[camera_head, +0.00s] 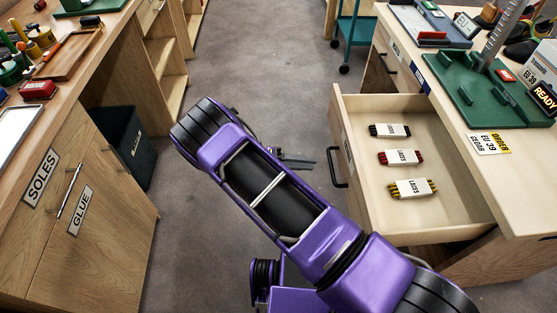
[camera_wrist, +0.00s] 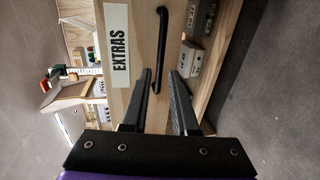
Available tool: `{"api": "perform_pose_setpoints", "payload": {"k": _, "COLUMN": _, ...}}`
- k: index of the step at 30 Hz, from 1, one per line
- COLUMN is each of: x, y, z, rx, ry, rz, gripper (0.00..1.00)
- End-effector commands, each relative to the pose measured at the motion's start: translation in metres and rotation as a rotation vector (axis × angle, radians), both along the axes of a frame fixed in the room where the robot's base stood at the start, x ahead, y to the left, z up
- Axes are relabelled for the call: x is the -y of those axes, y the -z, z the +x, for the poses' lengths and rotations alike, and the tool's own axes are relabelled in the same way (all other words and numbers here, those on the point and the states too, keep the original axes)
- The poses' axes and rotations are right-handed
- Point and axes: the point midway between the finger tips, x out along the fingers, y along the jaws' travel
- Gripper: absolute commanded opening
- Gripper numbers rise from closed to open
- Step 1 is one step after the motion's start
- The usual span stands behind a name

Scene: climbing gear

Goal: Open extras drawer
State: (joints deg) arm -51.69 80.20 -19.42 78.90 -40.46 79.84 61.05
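A light-wood drawer (camera_head: 455,205) stands pulled well out of the right bench in the head view, with three banded lace bundles inside. Its dark handle (camera_head: 337,167) is on the front, facing my gripper (camera_head: 298,160). In the wrist view, a wooden front carries the label EXTRAS (camera_wrist: 118,45) and a black bar handle (camera_wrist: 159,45). The label's words are not readable on the open drawer in the head view. My gripper (camera_wrist: 162,80) has its two fingers apart with nothing held. In the head view the fingertips look a little short of the handle.
Left bench has doors labelled SOLES (camera_head: 41,178) and GLUE (camera_head: 80,211), with a dark bin (camera_head: 124,145) beside it. A green tray (camera_head: 485,95) lies on the right bench top. A teal cart (camera_head: 355,30) stands at the back. The grey aisle floor (camera_head: 265,50) is clear.

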Motion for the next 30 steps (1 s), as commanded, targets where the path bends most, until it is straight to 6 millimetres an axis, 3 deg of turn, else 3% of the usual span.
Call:
{"api": "perform_pose_setpoints", "payload": {"k": 6, "x": -0.051, "y": -0.009, "z": -0.007, "rx": 0.0, "ry": -0.003, "rz": 0.001, "gripper": 0.27}}
{"api": "perform_pose_setpoints", "payload": {"k": 12, "x": -0.08, "y": -0.016, "z": -0.011, "rx": -0.001, "ry": -0.001, "rz": 0.0, "gripper": 0.27}}
{"api": "perform_pose_setpoints", "payload": {"k": 18, "x": -0.09, "y": -0.019, "z": -0.013, "rx": -0.001, "ry": 0.0, "rz": -0.001, "gripper": 0.27}}
{"api": "perform_pose_setpoints", "payload": {"k": 30, "x": -0.09, "y": -0.019, "z": -0.013, "rx": -0.001, "ry": 0.0, "rz": -0.001, "gripper": 0.27}}
